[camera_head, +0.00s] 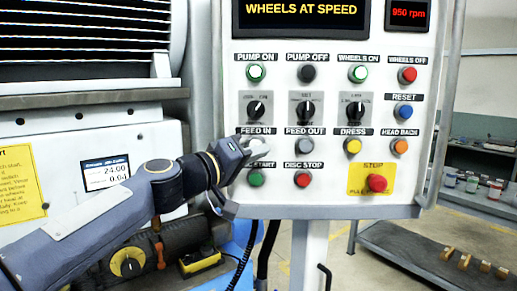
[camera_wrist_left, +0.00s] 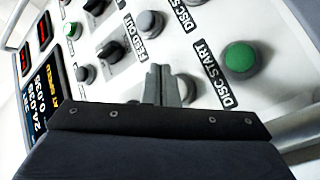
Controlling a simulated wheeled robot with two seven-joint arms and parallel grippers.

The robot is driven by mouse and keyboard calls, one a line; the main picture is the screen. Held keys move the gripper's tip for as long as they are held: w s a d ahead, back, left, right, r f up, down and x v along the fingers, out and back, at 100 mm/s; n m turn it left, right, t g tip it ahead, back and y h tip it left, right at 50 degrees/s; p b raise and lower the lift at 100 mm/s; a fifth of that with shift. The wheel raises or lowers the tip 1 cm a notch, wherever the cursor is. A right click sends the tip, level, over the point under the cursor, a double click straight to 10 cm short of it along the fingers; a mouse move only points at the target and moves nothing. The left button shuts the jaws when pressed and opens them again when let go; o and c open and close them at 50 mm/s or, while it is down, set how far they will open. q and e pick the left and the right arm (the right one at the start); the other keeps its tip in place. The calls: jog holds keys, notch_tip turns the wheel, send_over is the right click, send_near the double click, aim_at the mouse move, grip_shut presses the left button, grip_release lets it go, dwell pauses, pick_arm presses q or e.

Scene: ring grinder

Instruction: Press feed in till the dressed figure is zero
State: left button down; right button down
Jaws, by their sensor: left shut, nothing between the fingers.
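My left gripper (camera_head: 254,145) is shut and empty, its fingertips at the FEED IN button on the control panel (camera_head: 330,190). In the left wrist view the closed fingertips (camera_wrist_left: 160,86) overlap a grey button (camera_wrist_left: 187,87), FEED IN by its position. Its label is hidden there, and I cannot tell whether the fingers press it. The small gauge display (camera_head: 108,172) shows two lines, seemingly 24.00 and 0.04, too small to read surely. A panel screen (camera_wrist_left: 38,100) in the left wrist view shows similar figures, sideways and partly cut off. My right gripper is not in view.
Close by are the FEED OUT button (camera_head: 304,144), the green DISC START button (camera_head: 256,178) and the red DISC STOP button (camera_head: 303,179). The red stop button (camera_head: 376,183) is lower right. The top screen (camera_head: 302,10) reads WHEELS AT SPEED. A shelf (camera_head: 400,252) stands at right.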

pick_arm(q)
jog(key=s, duration=0.1)
jog(key=s+b, duration=0.1)
jog(key=s, duration=0.3)
jog(key=shift+a, duration=0.3)
dwell(0.5)
jog(key=s+a+f+g+y, duration=0.2)
jog(key=s+a+f, duration=0.4)
jog(key=s+f, duration=0.3)
jog(key=s+a+f+n+g+y, duration=0.1)
jog(key=s+a+f+y, duration=0.3)
jog(key=f, duration=1.2)
jog(key=s+a+f+g+y, duration=0.4)
jog(key=s+a+f, duration=0.6)
jog(key=s, duration=0.5)
notch_tip(320, 180, down, 2)
jog(key=shift+s+f, duration=0.25)
jog(key=shift+s, duration=0.05)
jog(key=shift+w, duration=0.1)
